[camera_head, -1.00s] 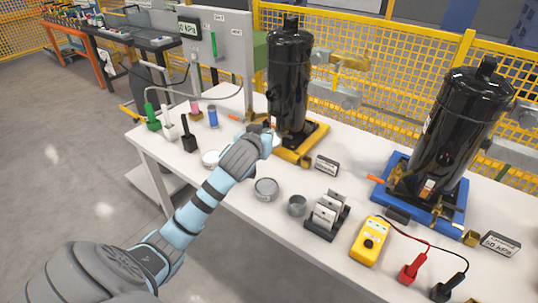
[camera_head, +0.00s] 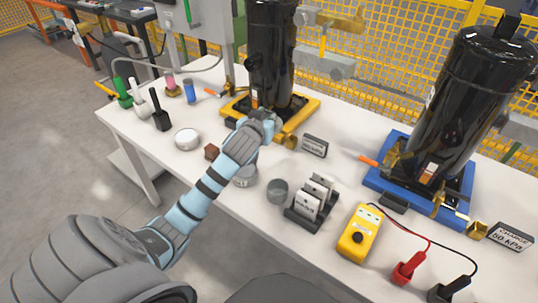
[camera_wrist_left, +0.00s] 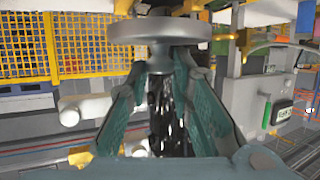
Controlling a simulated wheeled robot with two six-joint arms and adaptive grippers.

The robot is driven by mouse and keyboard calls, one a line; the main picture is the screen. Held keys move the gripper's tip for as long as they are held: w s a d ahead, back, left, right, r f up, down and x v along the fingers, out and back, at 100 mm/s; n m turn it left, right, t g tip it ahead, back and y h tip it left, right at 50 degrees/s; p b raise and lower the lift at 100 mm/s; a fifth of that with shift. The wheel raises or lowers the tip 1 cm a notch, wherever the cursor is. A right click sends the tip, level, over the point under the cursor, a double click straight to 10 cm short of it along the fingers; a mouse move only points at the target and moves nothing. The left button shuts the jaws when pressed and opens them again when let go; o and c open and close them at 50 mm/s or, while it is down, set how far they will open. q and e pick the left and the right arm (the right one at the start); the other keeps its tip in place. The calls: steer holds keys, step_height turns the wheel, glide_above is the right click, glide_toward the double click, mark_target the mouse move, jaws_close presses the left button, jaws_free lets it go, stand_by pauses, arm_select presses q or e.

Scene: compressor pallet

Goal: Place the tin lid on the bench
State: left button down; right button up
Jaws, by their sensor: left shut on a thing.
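My left gripper (camera_wrist_left: 172,62) is shut on the knob of a grey round tin lid (camera_wrist_left: 158,29), held with its flat disc level in the left wrist view. In the head view the left gripper (camera_head: 266,121) is beside the yellow base of the left black compressor, and the lid cannot be made out there. A grey round tin (camera_head: 245,177) stands on the white bench (camera_head: 165,178), partly behind my left forearm. My right gripper is not in view.
The black compressor (camera_head: 270,55) is close to the gripper. Bench between dish and front edge is clear.

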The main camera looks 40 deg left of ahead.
arm_select(q)
step_height(320, 180, down, 13)
steer(key=b, duration=0.4)
steer(key=shift+w+d+r, duration=0.1)
steer(key=shift+f, duration=0.3)
steer(key=shift+r, duration=0.15)
steer(key=c, duration=1.4)
jaws_free()
steer(key=shift+c, duration=0.2)
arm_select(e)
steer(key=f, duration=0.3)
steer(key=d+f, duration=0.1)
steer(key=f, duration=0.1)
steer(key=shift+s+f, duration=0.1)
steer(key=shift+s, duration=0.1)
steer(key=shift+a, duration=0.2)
